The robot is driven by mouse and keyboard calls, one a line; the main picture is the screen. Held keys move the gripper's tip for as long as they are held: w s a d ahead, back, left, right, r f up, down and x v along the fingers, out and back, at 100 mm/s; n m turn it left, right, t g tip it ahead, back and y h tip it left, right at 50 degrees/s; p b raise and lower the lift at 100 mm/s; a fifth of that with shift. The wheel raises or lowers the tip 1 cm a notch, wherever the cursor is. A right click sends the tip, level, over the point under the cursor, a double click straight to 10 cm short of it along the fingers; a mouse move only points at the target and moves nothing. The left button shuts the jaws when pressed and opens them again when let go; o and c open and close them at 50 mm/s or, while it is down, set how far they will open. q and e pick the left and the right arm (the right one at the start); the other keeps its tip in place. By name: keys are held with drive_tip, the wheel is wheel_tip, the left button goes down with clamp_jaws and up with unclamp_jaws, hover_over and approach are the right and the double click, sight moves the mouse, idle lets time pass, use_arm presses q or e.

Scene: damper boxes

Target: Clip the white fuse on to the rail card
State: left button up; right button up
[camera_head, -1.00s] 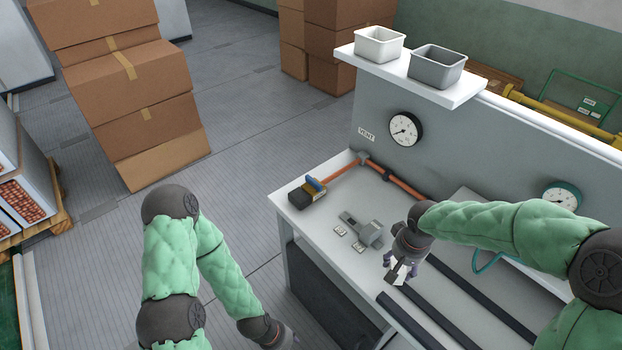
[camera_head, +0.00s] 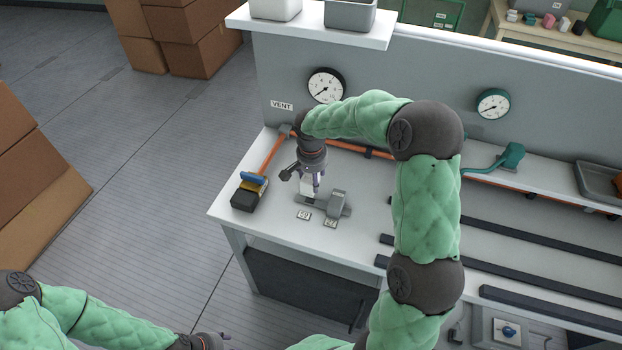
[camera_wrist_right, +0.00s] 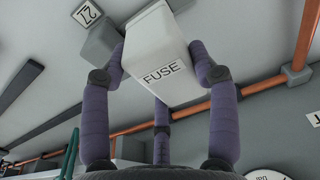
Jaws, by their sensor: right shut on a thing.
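The white fuse (camera_wrist_right: 158,60), a block marked FUSE, is between the purple fingers of my right gripper (camera_wrist_right: 165,75) in the right wrist view. In the head view my right gripper (camera_head: 312,190) points down with the fuse (camera_head: 306,186) over the left part of the grey rail card (camera_head: 342,212). The rail card has a raised grey block at its right. I cannot tell whether the fuse touches it. My left gripper (camera_head: 218,339) is low at the bottom edge, away from the bench, too small to read.
An orange pipe (camera_head: 270,158) runs behind along the panel with gauges. Dark strips (camera_head: 470,231) lie to the right.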

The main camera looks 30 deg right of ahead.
drive_tip(key=shift+f, duration=0.35)
drive_tip(key=shift+f+b, duration=1.65)
drive_tip(key=shift+f, duration=0.9)
drive_tip(key=shift+f+b, duration=0.9)
drive_tip(key=shift+f, duration=0.2)
drive_tip(key=o, duration=1.8)
drive_tip(key=shift+r, duration=0.1)
drive_tip(key=r, duration=0.8)
drive_tip(key=s+a+r, duration=0.1)
drive_tip(key=r, duration=0.2)
drive_tip(key=shift+a+r, duration=0.1)
drive_tip(key=shift+r, duration=0.3)
